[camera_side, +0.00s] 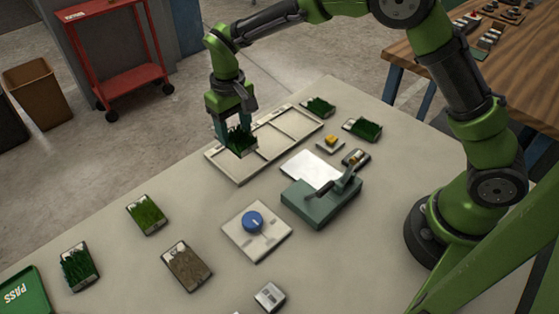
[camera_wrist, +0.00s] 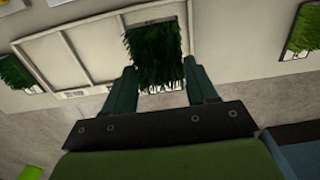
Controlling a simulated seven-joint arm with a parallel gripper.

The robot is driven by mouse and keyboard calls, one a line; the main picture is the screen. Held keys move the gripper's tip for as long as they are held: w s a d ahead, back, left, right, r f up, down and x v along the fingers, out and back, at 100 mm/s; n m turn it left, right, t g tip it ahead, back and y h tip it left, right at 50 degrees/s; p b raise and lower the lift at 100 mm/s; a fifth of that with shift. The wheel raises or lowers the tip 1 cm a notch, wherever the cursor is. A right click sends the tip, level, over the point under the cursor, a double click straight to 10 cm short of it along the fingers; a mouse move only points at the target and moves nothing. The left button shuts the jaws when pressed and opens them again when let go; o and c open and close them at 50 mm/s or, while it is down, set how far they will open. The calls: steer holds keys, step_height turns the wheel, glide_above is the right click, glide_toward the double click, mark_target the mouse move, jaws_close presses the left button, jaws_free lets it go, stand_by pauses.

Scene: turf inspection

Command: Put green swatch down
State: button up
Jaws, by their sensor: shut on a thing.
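My gripper (camera_side: 233,129) is shut on a green grass swatch (camera_side: 240,141). In the side view the swatch is at the left part of a pale compartment tray (camera_side: 241,178). In the wrist view the swatch (camera_wrist: 154,43) sits between the two fingers of my gripper (camera_wrist: 160,82), with the tray (camera_wrist: 75,45) behind and to its left. I cannot tell whether the swatch touches the tray floor. The other tray compartments that show look empty.
Other swatches lie on the table: two at the right (camera_side: 318,106) (camera_side: 362,129), and green ones (camera_side: 147,214) (camera_side: 78,267) and a brown one (camera_side: 187,266) at the left. A teal press (camera_side: 320,205) and a blue-knobbed plate (camera_side: 255,231) stand in front of the tray. A green PASS tray (camera_side: 24,296) is at lower left.

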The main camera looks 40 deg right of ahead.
mark_target(235, 133)
steer(key=shift+f, duration=3)
steer(key=shift+f, duration=0.1)
steer(key=o, duration=1.1)
step_height(235, 133, up, 12)
steer(key=shift+f, duration=0.1)
steer(key=s+d+r+m+t+y, duration=0.1)
steer(key=s+d+r+t, duration=0.1)
steer(key=s+d+r, duration=0.4)
steer(key=s+d+r+m+t, duration=0.1)
steer(key=s+d, duration=0.1)
steer(key=s, duration=0.3)
steer(key=s+d+r+m+t, duration=0.1)
steer(key=s+d+r+t, duration=0.1)
steer(key=s, duration=0.4)
steer(key=s+d+r+m+t+y, duration=0.1)
steer(key=s+d+t, duration=0.1)
steer(key=s, duration=0.4)
steer(key=shift+s+d+r, duration=0.15)
steer(key=shift+d+r, duration=0.05)
steer(key=shift+d, duration=0.2)
